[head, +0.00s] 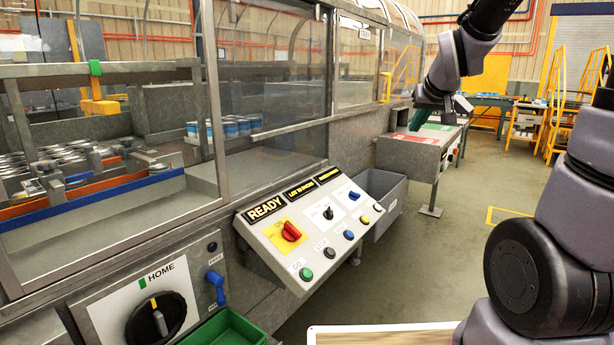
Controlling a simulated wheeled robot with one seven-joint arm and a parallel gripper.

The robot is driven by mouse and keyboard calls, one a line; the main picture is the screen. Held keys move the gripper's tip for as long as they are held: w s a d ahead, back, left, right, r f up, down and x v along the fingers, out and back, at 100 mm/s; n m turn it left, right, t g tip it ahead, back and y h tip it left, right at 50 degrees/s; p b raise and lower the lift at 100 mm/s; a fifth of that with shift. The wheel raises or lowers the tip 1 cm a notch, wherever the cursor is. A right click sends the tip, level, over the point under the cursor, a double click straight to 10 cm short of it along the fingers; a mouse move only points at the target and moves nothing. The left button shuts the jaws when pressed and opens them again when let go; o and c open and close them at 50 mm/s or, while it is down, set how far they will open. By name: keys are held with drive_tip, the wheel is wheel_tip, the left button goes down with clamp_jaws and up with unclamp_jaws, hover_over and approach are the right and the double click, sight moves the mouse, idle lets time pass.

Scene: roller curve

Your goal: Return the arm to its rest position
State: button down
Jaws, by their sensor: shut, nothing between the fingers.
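My arm (548,262) rises along the right side of the head view, leaves the picture at the top and comes back down at upper centre right. My gripper (424,104) hangs at its end, small and dark, pointing down in front of the far red and green topped box. It appears shut and holds nothing that I can see. The fingertips are hard to make out against the background.
A sloped control panel (318,228) with a red switch and several buttons stands at centre. A HOME dial (157,318), green bin (228,329), grey bin (385,203) and glazed machine line the left. Open floor (450,240) lies centre right.

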drive_tip(key=s+a+r+m+g+y, duration=0.1)
drive_tip(key=s+r, duration=0.1)
drive_tip(key=s, duration=0.9)
drive_tip(key=s+a+r+m+g+y, duration=0.1)
drive_tip(key=s+r+m, duration=0.1)
drive_tip(key=s, duration=0.8)
drive_tip(key=shift+s+a+r+m, duration=0.3)
drive_tip(key=shift+s+a+r, duration=0.1)
drive_tip(key=shift+r, duration=0.4)
